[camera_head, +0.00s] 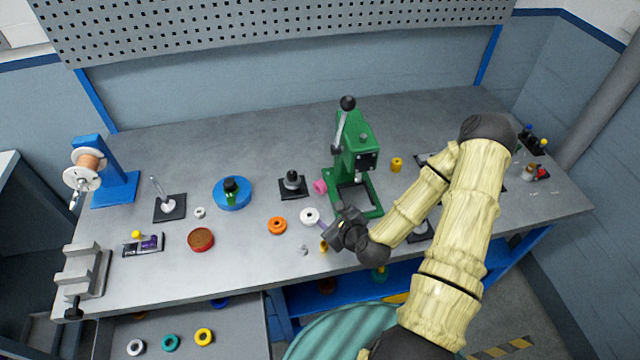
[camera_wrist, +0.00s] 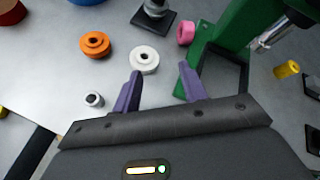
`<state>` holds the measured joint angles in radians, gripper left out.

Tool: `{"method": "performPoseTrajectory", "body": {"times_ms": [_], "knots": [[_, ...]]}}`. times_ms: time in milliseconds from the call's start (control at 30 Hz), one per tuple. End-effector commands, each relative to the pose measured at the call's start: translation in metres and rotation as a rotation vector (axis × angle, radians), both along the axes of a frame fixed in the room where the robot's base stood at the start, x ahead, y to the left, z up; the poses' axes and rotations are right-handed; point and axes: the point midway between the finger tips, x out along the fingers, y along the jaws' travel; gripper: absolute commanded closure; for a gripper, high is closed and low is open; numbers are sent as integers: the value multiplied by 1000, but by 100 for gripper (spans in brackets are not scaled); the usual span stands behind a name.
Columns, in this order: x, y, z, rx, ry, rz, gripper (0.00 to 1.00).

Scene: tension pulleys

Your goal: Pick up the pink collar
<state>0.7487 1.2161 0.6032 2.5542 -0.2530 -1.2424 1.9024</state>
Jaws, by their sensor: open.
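The pink collar (camera_head: 320,186) lies on the bench against the left side of the green press (camera_head: 356,160). In the wrist view the pink collar (camera_wrist: 186,33) shows near the top, beside the edge of the green press base (camera_wrist: 205,50). My gripper (camera_wrist: 160,78) is open, with its two purple fingers apart and nothing between them. It is above the bench, on the near side of the pink collar. In the head view my gripper (camera_head: 328,228) is partly hidden by its own wrist.
A white spool (camera_wrist: 144,60) lies just ahead of my fingers, and an orange spool (camera_wrist: 95,45) is to its left. A black-based fixture (camera_head: 292,186) stands left of the pink collar. A yellow part (camera_head: 396,164) stands right of the press. The bench's back strip is clear.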

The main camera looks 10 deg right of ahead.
Motion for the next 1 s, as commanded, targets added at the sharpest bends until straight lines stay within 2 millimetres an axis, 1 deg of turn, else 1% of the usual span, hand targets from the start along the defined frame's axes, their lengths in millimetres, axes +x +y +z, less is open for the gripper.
{"method": "performPoseTrajectory", "body": {"times_ms": [33, 100, 200, 267, 667, 1000], "knots": [[1, -5, 3, 106, -12, -97, 57], [4, -11, 7, 228, -37, -207, 57], [6, -18, 11, 347, -65, -313, 57], [7, -21, 12, 384, -75, -345, 57], [8, -22, 11, 395, -80, -357, 57], [21, -21, 2, 393, -82, -353, 57]]}}
